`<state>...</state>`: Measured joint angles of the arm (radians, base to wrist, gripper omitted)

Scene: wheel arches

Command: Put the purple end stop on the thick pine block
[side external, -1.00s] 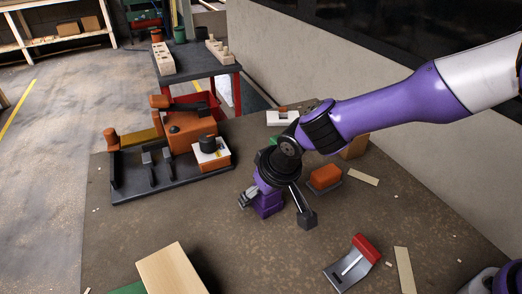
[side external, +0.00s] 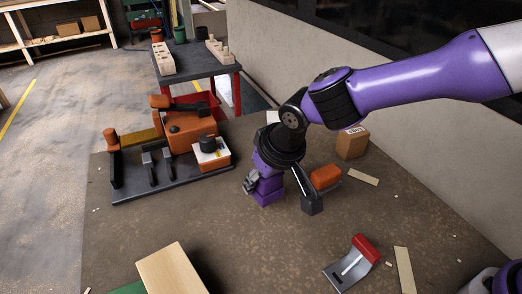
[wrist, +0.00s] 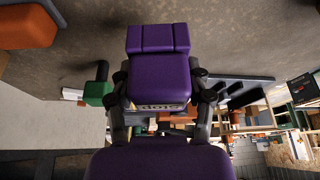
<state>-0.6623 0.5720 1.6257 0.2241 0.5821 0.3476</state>
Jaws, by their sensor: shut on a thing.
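The purple end stop (side external: 267,192) is a stepped purple block held in my gripper (side external: 256,186) over the middle of the table. In the wrist view the stop (wrist: 158,76) fills the middle, with an upside-down "STOP" label on its near face and grey fingers closed on both sides. How far its bottom is above the table is hard to tell. A thick pale pine block (side external: 172,270) lies at the front left, cut by the lower picture edge, with something green beside and under it. My gripper is behind and right of the pine block, well apart from it.
A dark machine base with orange parts (side external: 190,138) stands at the back left. An orange block (side external: 325,177) is just right of my gripper, with a cardboard box (side external: 352,143) behind. A red-and-grey tool (side external: 352,262) lies front right. The table between stop and pine block is clear.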

